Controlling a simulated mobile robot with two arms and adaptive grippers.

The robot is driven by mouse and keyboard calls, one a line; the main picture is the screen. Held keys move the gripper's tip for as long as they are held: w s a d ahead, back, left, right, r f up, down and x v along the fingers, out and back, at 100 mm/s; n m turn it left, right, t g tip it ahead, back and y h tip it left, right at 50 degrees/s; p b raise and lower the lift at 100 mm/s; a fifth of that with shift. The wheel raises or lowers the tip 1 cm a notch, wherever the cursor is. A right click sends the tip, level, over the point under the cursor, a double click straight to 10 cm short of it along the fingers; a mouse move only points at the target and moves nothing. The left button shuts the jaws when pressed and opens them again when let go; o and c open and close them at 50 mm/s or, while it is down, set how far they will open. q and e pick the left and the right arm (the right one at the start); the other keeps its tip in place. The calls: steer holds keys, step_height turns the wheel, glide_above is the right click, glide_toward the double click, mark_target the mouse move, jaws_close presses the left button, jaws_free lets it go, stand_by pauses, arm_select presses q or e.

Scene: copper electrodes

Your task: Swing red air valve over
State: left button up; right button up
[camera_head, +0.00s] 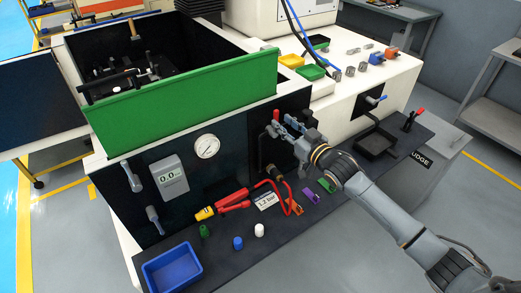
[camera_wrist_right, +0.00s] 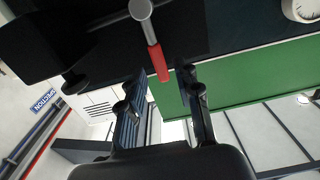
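The red air valve shows its short red handle (camera_head: 276,115) on the dark front panel, right of the gauge. In the right wrist view the red handle (camera_wrist_right: 158,62) hangs from a grey round pivot (camera_wrist_right: 141,9). My right gripper (camera_head: 277,127) is at the valve, its fingers pointing at the panel. My left gripper is not in view.

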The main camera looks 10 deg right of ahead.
steer(key=shift+b+x, duration=0.6)
steer(key=shift+x, duration=0.55)
steer(key=shift+w, duration=0.1)
steer(key=shift+w+a, duration=0.1)
steer(key=shift+w, duration=0.1)
jaws_close()
steer(key=shift+a, duration=0.1)
